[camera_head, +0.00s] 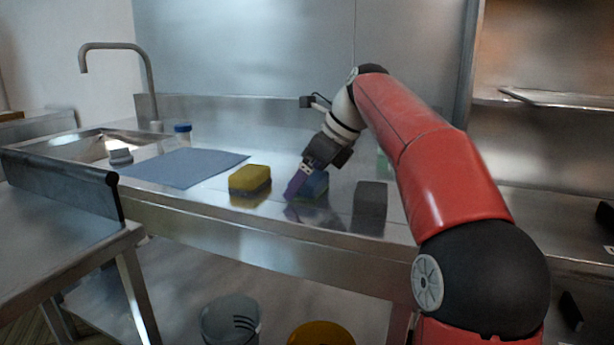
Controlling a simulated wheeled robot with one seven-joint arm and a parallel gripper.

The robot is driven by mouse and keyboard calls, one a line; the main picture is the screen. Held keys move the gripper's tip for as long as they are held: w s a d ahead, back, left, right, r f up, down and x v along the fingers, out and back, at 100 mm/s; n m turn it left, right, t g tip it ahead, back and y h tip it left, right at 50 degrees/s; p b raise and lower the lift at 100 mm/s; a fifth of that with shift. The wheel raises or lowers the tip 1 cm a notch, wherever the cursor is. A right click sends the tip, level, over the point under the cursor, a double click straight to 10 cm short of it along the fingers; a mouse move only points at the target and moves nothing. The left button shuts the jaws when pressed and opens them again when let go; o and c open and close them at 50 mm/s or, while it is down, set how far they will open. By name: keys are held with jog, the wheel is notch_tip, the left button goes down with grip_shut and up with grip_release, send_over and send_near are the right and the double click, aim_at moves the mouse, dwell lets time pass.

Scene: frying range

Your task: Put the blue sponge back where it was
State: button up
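The blue sponge (316,187) is on the steel counter (290,221), partly hidden by my gripper. My gripper (297,188) reaches down at a slant from the upper right, its purple-looking fingers at the left side of the blue sponge. The fingers overlap the sponge in the picture. I cannot tell whether they grip it, only touch it or stand in front of it, nor how far apart they are.
A yellow sponge (250,179) lies left of my gripper and a dark grey block (370,206) right. A blue-grey mat (183,168), blue-capped container (183,132) and sink (90,146) lie left. Buckets (230,322) stand below.

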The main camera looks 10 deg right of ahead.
aim_at(321, 177)
jog(key=v, duration=0.6)
jog(key=shift+w+a+r, duration=0.1)
jog(key=shift+w+r, duration=0.2)
jog(key=shift+r, duration=0.15)
jog(key=shift+s+d+r, duration=0.25)
jog(key=shift+r, duration=0.3)
